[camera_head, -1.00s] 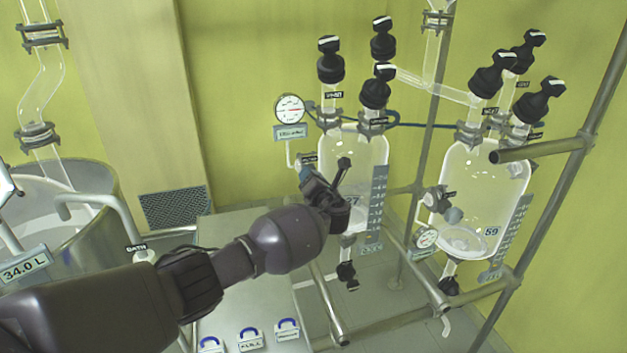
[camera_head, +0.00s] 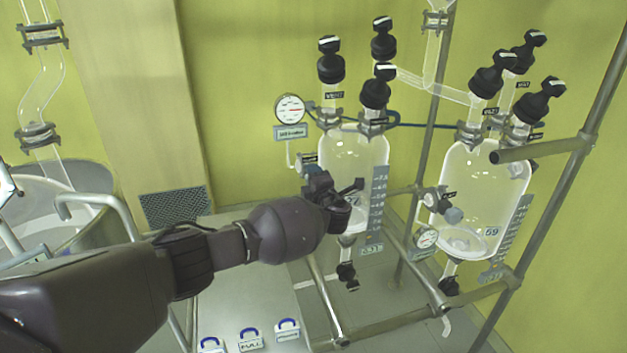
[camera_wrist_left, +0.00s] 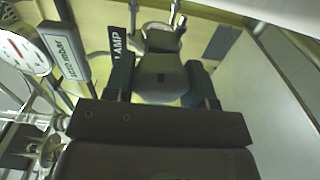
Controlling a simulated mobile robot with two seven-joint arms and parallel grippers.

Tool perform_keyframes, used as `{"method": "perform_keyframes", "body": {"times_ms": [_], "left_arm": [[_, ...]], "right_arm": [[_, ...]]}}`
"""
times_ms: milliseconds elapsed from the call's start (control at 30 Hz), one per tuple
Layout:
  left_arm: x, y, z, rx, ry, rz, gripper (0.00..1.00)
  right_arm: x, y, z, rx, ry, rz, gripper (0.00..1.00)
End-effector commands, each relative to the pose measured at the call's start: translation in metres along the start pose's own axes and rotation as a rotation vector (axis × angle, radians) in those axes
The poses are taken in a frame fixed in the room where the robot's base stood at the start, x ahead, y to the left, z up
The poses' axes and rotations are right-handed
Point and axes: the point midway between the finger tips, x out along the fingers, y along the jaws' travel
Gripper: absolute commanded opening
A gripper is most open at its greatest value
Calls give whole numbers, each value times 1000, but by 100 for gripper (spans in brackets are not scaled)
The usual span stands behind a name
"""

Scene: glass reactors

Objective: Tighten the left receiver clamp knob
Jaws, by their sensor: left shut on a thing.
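The left receiver (camera_head: 352,148) is a clear glass vessel with black-capped necks, behind my left gripper in the head view. My left gripper (camera_head: 316,180) is at the receiver's left side. In the left wrist view, the dark grey clamp knob (camera_wrist_left: 160,77) sits between the two dark fingers of the gripper (camera_wrist_left: 160,88), which are shut on it. A black label ending in "AMP" (camera_wrist_left: 118,44) stands just beyond the knob, and a metal fitting (camera_wrist_left: 163,38) shows behind it. In the head view the knob is hidden by my gripper. My right gripper is not in view.
A round pressure gauge (camera_head: 290,109) with a label plate is above my gripper. The right receiver (camera_head: 485,180) stands to the right on the metal frame (camera_head: 420,318). A steel bath (camera_head: 85,185) is at the left. A pale bench (camera_head: 255,310) lies below my arm.

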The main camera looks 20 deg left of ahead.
Motion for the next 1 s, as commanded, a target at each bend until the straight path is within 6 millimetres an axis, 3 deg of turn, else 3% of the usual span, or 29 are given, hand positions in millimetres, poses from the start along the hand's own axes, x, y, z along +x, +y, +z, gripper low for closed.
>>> {"method": "perform_keyframes", "body": {"times_ms": [733, 767, 900, 1000], "left_arm": [[-1, -2, -1, 88, 1, -3, 27], [-1, -2, -1, 88, 2, -3, 54], [0, -2, -1, 87, 1, -2, 75], [0, -1, 0, 86, 1, -2, 76]], "right_arm": [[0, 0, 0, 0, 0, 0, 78], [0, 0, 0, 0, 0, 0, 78], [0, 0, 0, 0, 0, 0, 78], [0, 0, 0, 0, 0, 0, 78]]}}
